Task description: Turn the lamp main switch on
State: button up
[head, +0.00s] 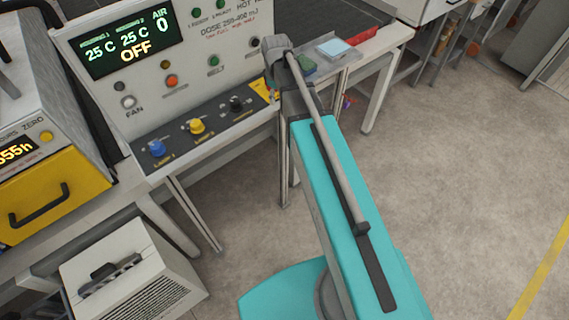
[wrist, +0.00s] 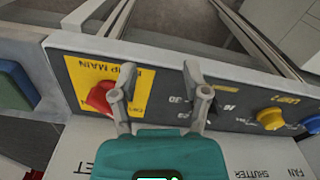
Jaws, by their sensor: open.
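The lamp main switch is a red knob (wrist: 101,97) on a yellow plate (wrist: 140,85) lettered "MAIN" in the wrist view. In the head view part of the yellow plate (head: 259,88) shows beside my arm, which hides the knob. My gripper (wrist: 158,70) is open and empty over the control strip. Its left finger overlaps the right side of the red knob in the picture. Its right finger stands in front of the black knob (wrist: 205,98). I cannot tell whether the left finger touches the red knob. The display (head: 126,44) reads OFF.
The strip also bears a yellow lamp 2 knob (head: 197,126) and a blue lamp 1 knob (head: 157,148). Several round buttons sit on the panel above. A green pad (head: 306,64) and a pale blue pad (head: 334,47) lie right of the panel. Open floor lies at right.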

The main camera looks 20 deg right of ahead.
jog(key=s+a+f+m+b, duration=0.2)
jog(key=s+f+m+b, duration=0.5)
jog(key=s+f+b, duration=0.7)
jog(key=shift+s+f+m, duration=0.4)
jog(key=shift+s+f, duration=0.15)
jog(key=shift+s, duration=0.2)
dwell(0.4)
